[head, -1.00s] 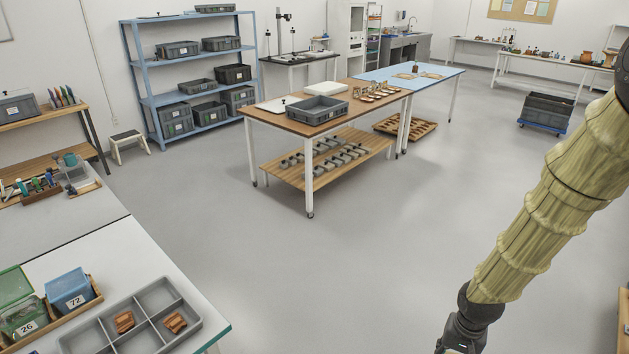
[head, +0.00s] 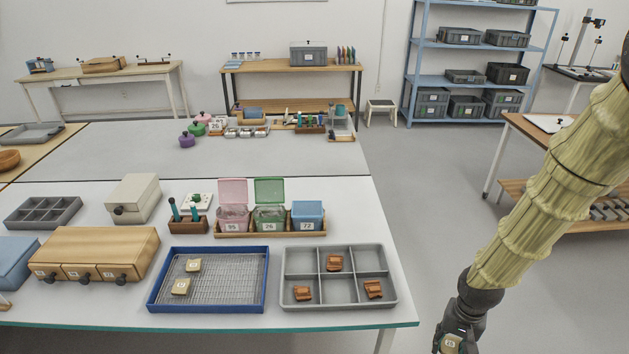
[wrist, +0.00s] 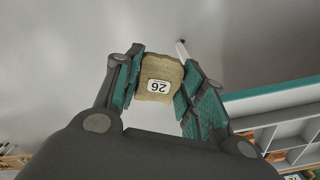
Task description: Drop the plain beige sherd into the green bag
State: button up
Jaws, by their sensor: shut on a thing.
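My gripper (head: 455,342) is low at the right in the head view, beyond the table's right edge. It is shut on the plain beige sherd (wrist: 160,78), which has a white label reading 26. The sherd also shows at the bottom of the head view (head: 451,344). The green bag (head: 269,217) looks like a see-through green box with its lid up and a label reading 26. It stands on the white table in a wooden rack, left of and well apart from my gripper, between a pink one (head: 233,217) and a blue one (head: 308,215).
A grey divided tray (head: 338,304) holds three reddish-brown sherds near the table's front right. Left of it, a blue-rimmed tray (head: 207,308) holds two labelled beige sherds. A wooden drawer box (head: 95,250) stands further left. Clear floor (head: 430,210) lies right of the table.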

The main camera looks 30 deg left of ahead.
aim_at(273, 229)
jog(key=u, duration=1.35)
